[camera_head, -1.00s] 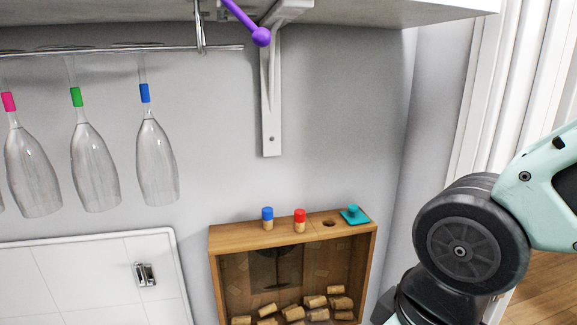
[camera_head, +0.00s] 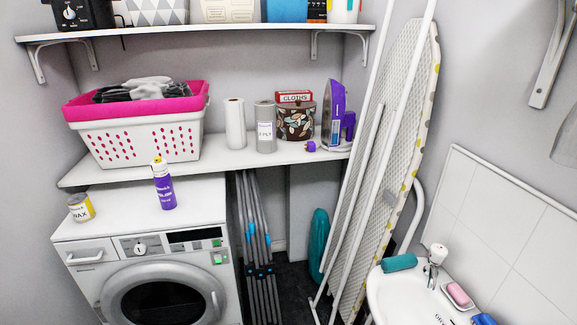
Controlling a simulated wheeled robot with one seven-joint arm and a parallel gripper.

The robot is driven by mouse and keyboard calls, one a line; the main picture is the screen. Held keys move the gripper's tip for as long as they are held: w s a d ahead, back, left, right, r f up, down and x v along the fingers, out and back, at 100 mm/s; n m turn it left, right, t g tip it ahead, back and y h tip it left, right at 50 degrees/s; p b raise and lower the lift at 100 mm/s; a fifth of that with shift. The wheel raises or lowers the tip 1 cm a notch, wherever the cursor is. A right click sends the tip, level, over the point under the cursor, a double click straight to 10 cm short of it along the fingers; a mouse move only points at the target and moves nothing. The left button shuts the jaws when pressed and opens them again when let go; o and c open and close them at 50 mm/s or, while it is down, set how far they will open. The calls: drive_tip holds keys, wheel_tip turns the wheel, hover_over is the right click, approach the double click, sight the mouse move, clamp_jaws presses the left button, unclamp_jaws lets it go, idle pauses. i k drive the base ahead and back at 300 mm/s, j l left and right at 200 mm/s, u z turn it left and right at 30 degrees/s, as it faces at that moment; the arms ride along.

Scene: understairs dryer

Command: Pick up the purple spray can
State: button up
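The purple spray can (camera_head: 164,188) has a purple lower body, a pale upper part and a yellow cap. It stands upright on the white top of the washing machine or dryer (camera_head: 138,220), near its back middle, in front of the shelf with the laundry basket. My gripper is not in view, so its state is not shown.
A wax tin (camera_head: 81,207) stands left of the can. A pink and white laundry basket (camera_head: 138,135) sits on the lower shelf (camera_head: 215,160) behind. An ironing board (camera_head: 385,150) leans to the right, beside a small basin (camera_head: 400,300). The machine top is otherwise clear.

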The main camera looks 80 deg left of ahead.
sight(163, 182)
drive_tip(key=i+u, duration=0.1)
drive_tip(key=u, duration=2.35)
drive_tip(key=j+u, duration=0.15)
drive_tip(key=u, duration=0.2)
drive_tip(key=j+u, duration=0.1)
drive_tip(key=u, duration=0.3)
drive_tip(key=i+l, duration=0.45)
drive_tip(key=i, duration=0.15)
drive_tip(key=i+l+z, duration=0.1)
drive_tip(key=i+l, duration=0.35)
drive_tip(key=i, duration=0.15)
